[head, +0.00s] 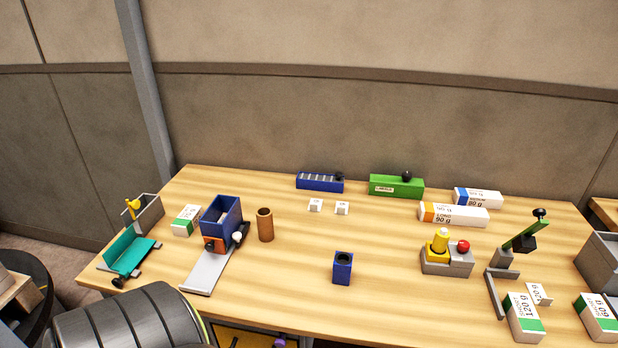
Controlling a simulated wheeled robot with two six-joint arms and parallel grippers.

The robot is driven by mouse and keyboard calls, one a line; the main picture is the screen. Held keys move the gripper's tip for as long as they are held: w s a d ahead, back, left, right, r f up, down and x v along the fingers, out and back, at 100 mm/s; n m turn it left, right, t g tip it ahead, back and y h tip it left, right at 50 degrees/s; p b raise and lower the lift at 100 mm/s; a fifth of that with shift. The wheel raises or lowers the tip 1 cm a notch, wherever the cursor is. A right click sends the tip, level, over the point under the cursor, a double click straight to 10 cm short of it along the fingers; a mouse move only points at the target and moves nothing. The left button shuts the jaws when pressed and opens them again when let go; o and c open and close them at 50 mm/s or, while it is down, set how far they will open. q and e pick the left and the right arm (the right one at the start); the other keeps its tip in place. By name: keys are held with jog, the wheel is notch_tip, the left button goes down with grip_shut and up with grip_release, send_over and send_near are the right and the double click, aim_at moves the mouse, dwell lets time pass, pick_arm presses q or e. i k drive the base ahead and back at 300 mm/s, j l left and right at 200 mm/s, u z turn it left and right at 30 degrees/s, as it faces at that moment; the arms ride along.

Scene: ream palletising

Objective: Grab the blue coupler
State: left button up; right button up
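A small blue block with a round dark opening in its top (343,270) stands upright near the front middle of the wooden table (290,275). It looks like the blue coupler, and nothing touches it. Other blue things are in view: an open-topped blue box (222,222) at the left and a long low blue block with pale stripes (318,184) at the back. Neither of my grippers shows in the head view.
A brown cylinder (265,225) stands left of the blue block. A grey base with a yellow part and red knob (460,263) stands to its right. Several labelled reams, such as an orange-banded one (455,215), lie around. The table around the blue block is clear.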

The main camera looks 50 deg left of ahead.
aim_at(342, 267)
jog(key=u, duration=1.25)
jog(key=i+l, duration=0.15)
jog(key=l, duration=0.2)
jog(key=i+l, duration=0.1)
jog(key=l, duration=0.3)
jog(key=i+l+u, duration=0.1)
jog(key=l, duration=0.25)
jog(key=i+l, duration=0.15)
jog(key=l, duration=0.25)
jog(key=i+l, duration=0.15)
jog(key=l, duration=0.25)
jog(key=u, duration=0.05)
